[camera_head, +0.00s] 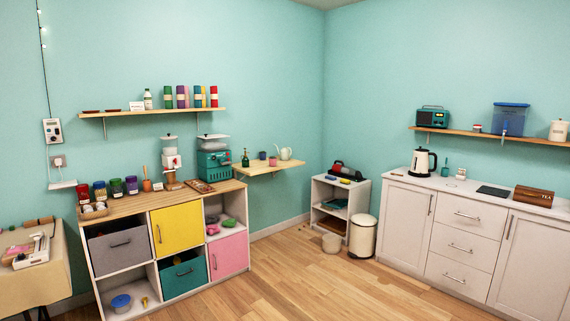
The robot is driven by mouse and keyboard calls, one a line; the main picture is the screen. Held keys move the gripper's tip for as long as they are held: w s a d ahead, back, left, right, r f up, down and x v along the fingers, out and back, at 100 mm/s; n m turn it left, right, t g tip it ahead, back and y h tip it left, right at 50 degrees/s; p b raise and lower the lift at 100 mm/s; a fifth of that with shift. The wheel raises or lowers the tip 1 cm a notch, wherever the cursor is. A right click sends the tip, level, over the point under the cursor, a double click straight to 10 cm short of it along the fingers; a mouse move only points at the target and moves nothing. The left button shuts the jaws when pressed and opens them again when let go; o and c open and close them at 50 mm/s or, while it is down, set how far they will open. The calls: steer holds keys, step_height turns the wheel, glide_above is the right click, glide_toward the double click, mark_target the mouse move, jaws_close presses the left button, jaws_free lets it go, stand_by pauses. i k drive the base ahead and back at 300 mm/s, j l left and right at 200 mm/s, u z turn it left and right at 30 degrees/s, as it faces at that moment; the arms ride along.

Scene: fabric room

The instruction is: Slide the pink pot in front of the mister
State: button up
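A small wall-mounted wooden shelf (262,170) stands to the right of the cube storage unit, near the room's corner. On it, a dark green bottle that looks like the mister (245,159) stands upright at the left. A small pink pot (273,161) sits to the right of the mister, apart from it. A small bluish pot (262,155) sits between the two, slightly farther back. My gripper is not in view.
A teal machine (213,164) stands on the cube unit to the left. A low white shelf unit (340,205) and cream bin (362,236) stand to the right. The wooden floor (290,275) in front is clear.

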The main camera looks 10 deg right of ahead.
mark_target(273, 162)
steer(key=i, duration=6.6)
steer(key=l+z, duration=0.05)
steer(key=l, duration=0.05)
